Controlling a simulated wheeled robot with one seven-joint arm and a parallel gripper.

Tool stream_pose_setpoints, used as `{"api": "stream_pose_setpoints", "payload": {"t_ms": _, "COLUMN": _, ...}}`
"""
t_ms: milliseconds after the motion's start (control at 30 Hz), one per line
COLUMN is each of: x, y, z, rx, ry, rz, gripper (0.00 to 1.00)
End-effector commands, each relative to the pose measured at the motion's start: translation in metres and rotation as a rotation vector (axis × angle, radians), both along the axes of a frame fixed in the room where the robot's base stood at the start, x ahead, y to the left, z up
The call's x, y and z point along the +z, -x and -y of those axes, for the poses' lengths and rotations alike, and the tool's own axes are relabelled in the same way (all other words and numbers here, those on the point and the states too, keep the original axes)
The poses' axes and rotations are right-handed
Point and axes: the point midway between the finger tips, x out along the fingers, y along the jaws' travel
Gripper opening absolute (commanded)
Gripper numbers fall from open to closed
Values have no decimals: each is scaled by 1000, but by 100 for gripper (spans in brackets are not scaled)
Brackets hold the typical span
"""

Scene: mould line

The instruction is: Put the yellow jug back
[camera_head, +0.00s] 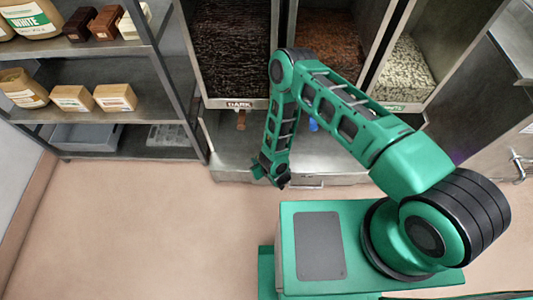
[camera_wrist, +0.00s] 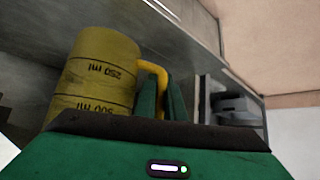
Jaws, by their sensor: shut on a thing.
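The yellow jug (camera_wrist: 98,80) fills the left of the wrist view, with "250 ml" and "500 ml" marks that read upside down there. My gripper (camera_wrist: 162,98) is shut on its yellow handle (camera_wrist: 152,70), with the green fingers on either side of the handle. In the head view my gripper (camera_head: 269,174) hangs low in front of the steel bin unit. I cannot make out the jug in that view.
A dark shelf rack (camera_head: 95,54) at left holds tubs, blocks and boxes, with a grey tray (camera_head: 85,136) at the bottom. Bins of dark (camera_head: 232,45), brown and pale pieces stand behind my arm. A steel ledge (camera_head: 228,152) lies below them. The floor (camera_head: 150,220) at left is clear.

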Motion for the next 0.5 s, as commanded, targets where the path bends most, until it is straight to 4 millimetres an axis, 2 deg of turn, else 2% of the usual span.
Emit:
{"api": "stream_pose_setpoints", "payload": {"t_ms": 100, "x": -14, "y": -24, "z": 5, "rx": 5, "ry": 1, "rz": 5, "gripper": 0}}
{"api": "stream_pose_setpoints", "payload": {"t_ms": 300, "x": -37, "y": -59, "z": 15, "rx": 6, "ry": 1, "rz": 3, "gripper": 0}}
{"api": "stream_pose_setpoints", "payload": {"t_ms": 500, "x": -51, "y": -81, "z": 21, "rx": 8, "ry": 0, "rz": 2, "gripper": 0}}
